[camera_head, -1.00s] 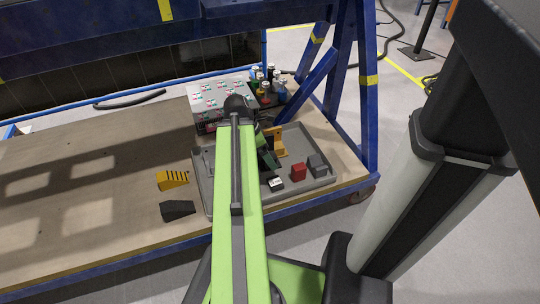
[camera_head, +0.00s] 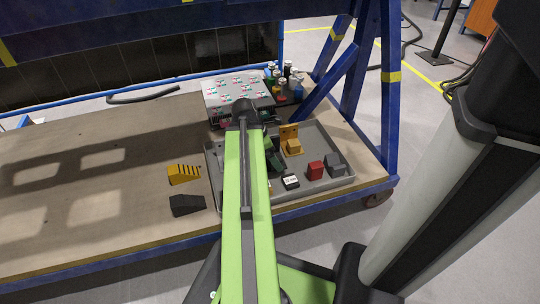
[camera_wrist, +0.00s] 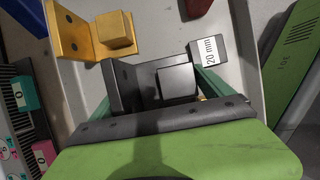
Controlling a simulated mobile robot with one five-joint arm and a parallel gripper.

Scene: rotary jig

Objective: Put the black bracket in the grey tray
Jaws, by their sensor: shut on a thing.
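The black bracket (camera_wrist: 122,84), an L-shaped plate with a block, sits between the green fingers of my gripper (camera_wrist: 155,92) in the wrist view. My gripper is shut on it. In the head view my gripper (camera_head: 272,157) is over the left part of the grey tray (camera_head: 322,184), mostly behind my arm, and the bracket is hardly visible there. I cannot tell whether the bracket touches the tray floor. The tray also shows below the bracket in the wrist view (camera_wrist: 165,35).
A control box (camera_head: 238,92) and bottles (camera_head: 287,85) stand behind.

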